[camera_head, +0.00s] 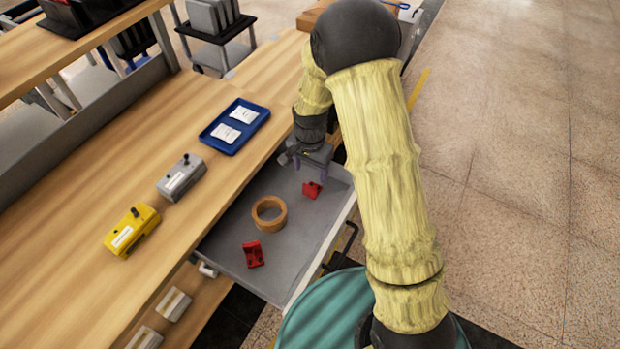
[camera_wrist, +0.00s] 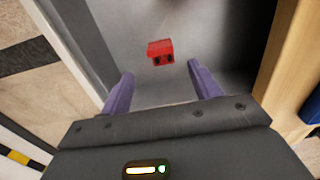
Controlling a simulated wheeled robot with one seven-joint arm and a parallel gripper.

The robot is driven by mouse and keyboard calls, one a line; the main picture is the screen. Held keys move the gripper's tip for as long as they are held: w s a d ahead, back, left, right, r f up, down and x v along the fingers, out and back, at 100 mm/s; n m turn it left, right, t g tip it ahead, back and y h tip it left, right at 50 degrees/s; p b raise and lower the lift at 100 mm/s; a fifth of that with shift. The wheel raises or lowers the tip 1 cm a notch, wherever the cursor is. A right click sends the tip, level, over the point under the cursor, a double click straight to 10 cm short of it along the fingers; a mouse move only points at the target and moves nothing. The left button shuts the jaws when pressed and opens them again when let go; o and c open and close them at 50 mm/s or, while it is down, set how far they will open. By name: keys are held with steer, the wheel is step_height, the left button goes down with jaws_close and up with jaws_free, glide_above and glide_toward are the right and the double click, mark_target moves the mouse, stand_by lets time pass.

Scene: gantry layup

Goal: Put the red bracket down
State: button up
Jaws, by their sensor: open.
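One red bracket (camera_head: 312,188) lies on the floor of the open grey drawer (camera_head: 292,186), near its far right part. It also shows in the wrist view (camera_wrist: 160,52), beyond and between the two purple fingers. My gripper (camera_head: 311,168) is open and empty over the drawer, close to this bracket and apart from it in the wrist view (camera_wrist: 160,84). A second red bracket (camera_head: 253,254) lies in the near left part of the drawer. Both brackets rest on the drawer floor.
A tan ring (camera_head: 257,215) lies in the drawer between the brackets. On the wooden bench (camera_head: 212,177) are a blue tray (camera_head: 212,128) with white packets, a grey device (camera_head: 181,184) and a yellow device (camera_head: 131,236). Open floor (camera_head: 530,180) lies to the right.

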steer(key=shift+r, duration=1.95)
steer(key=shift+r, duration=0.1)
steer(key=s+d+r+n+t, duration=0.1)
steer(key=s+d+r+n, duration=0.2)
steer(key=s+d+r, duration=0.2)
steer(key=s+d+r+n+t, duration=0.1)
steer(key=s+d+r+n, duration=0.2)
steer(key=s, duration=0.7)
steer(key=d+r, duration=0.2)
steer(key=d, duration=0.1)
steer(key=shift+s+d+n+t, duration=0.15)
steer(key=shift+n+t, duration=0.15)
steer(key=shift+n, duration=0.1)
